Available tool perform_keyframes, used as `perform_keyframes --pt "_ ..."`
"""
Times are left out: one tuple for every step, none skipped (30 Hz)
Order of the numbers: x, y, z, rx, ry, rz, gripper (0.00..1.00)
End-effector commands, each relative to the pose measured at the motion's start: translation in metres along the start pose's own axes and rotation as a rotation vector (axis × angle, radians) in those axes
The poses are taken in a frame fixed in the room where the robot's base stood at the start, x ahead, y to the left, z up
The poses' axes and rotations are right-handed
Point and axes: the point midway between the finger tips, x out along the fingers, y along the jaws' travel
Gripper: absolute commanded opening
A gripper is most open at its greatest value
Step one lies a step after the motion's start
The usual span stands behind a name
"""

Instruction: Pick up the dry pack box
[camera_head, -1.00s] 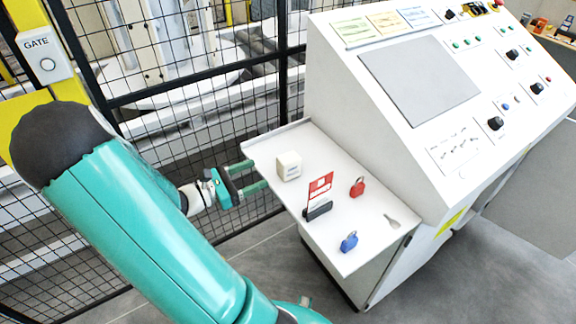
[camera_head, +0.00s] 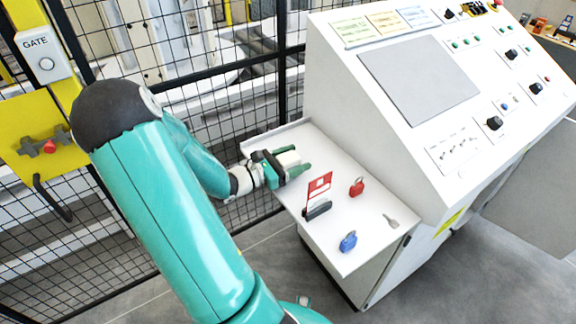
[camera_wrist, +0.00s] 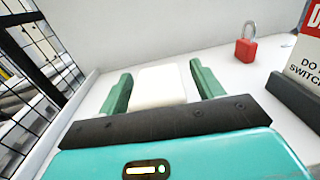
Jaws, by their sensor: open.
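The dry pack box is a small off-white block (camera_head: 288,158) on the far left part of the white side shelf. In the head view my gripper (camera_head: 290,164) covers much of it. In the wrist view the box (camera_wrist: 160,86) lies between the two green fingers of my gripper (camera_wrist: 158,88). The fingers are open, with a small gap visible on each side of the box. The box rests on the shelf, and its near lower part is hidden behind the dark gripper bar.
On the shelf (camera_head: 335,165) stand a red sign on a dark base (camera_head: 318,208), a red padlock (camera_head: 356,187), a blue padlock (camera_head: 348,242) and a key-like grey piece (camera_head: 391,221). A sloped control console (camera_head: 420,110) rises behind. A mesh fence (camera_head: 215,115) runs at the left.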

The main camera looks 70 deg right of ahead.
Motion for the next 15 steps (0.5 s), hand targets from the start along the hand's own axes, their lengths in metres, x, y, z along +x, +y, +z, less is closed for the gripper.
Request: perform_keyframes --pt "0.0012 0.0 -0.0001 0.0 0.0 0.0 0.66" --pt "0.0013 0.0001 -0.0001 0.0 0.001 0.0 0.66" --pt "0.0011 0.0001 -0.0001 0.0 0.001 0.0 0.66" --pt "0.001 0.0001 -0.0001 0.0 0.001 0.0 0.66" --pt "0.0009 0.0002 -0.0001 0.0 0.001 0.001 0.66" --pt "0.0008 0.0001 -0.0001 0.0 0.0 0.0 0.66" --pt "0.0008 0.0001 -0.0001 0.0 0.0 0.0 0.6" --pt "0.0008 0.0001 -0.0001 0.0 0.0 0.0 0.55" --pt "0.0007 0.0001 -0.0001 0.0 0.0 0.0 0.47" --pt "0.0007 0.0001 -0.0001 0.0 0.0 0.0 0.41" --pt "0.0007 0.0001 -0.0001 0.0 0.0 0.0 0.35" --pt "0.0006 0.0001 -0.0001 0.0 0.0 0.0 0.27" --pt "0.0006 0.0001 -0.0001 0.0 0.0 0.0 0.21" --pt "0.0006 0.0001 -0.0001 0.0 0.0 0.0 0.16" --pt "0.0006 0.0002 0.0 0.0 0.0 0.0 0.16"
